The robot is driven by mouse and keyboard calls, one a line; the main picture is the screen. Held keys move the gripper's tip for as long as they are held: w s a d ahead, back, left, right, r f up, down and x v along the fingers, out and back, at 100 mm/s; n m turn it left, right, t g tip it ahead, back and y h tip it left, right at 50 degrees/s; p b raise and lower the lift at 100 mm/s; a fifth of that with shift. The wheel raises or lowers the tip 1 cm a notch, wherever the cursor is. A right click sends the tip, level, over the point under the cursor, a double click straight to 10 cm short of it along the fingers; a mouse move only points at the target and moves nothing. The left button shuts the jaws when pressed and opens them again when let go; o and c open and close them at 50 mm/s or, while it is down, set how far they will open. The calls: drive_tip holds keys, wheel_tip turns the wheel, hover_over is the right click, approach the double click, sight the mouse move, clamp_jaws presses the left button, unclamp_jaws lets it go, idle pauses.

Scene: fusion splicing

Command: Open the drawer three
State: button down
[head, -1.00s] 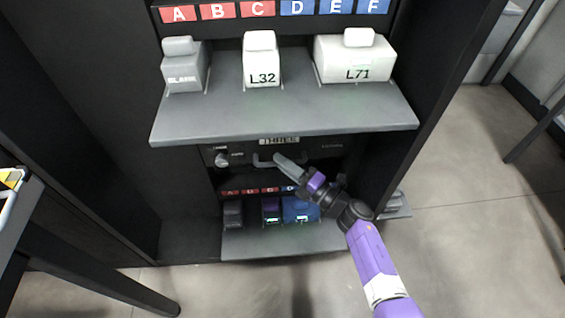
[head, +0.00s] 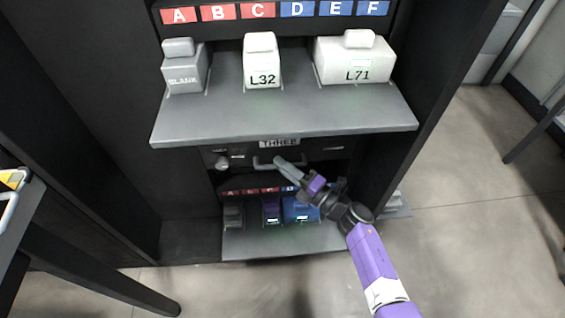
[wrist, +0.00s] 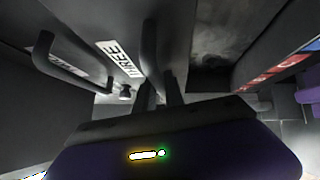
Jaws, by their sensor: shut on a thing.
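Drawer three has a dark front (head: 325,154) under the upper grey shelf, with a white "THREE" label (head: 279,142) partly tucked under the shelf edge. Its grey bar handle (head: 262,163) is below the label. My gripper (head: 288,167) reaches in from the lower right and is shut on the handle. In the wrist view, the "THREE" label (wrist: 121,59) and the dark drawer front are close to the fingers. The fingers' exact contact with the handle is partly hidden. I cannot tell how far the drawer stands out.
The upper shelf (head: 280,125) overhangs the drawer and holds blocks marked BLANK, L32 (head: 262,62) and L71 (head: 355,60). A lower shelf (head: 280,243) holds small dark and blue blocks below my gripper. Dark cabinet walls stand at both sides. Open floor (head: 470,220) lies to the right.

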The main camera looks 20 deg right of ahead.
drive_tip(key=s+a+p, duration=0.2)
drive_tip(key=s+a, duration=0.2)
drive_tip(key=s, duration=1)
drive_tip(key=s+a+p, duration=0.3)
drive_tip(key=s+a, duration=0.2)
drive_tip(key=s, duration=0.9)
drive_tip(key=c, duration=1.4)
unclamp_jaws()
drive_tip(key=shift+c, duration=0.2)
drive_tip(key=v, duration=0.7)
drive_tip(key=shift+s+d+p, duration=0.2)
drive_tip(key=shift+s+p, duration=0.15)
drive_tip(key=shift+p, duration=0.05)
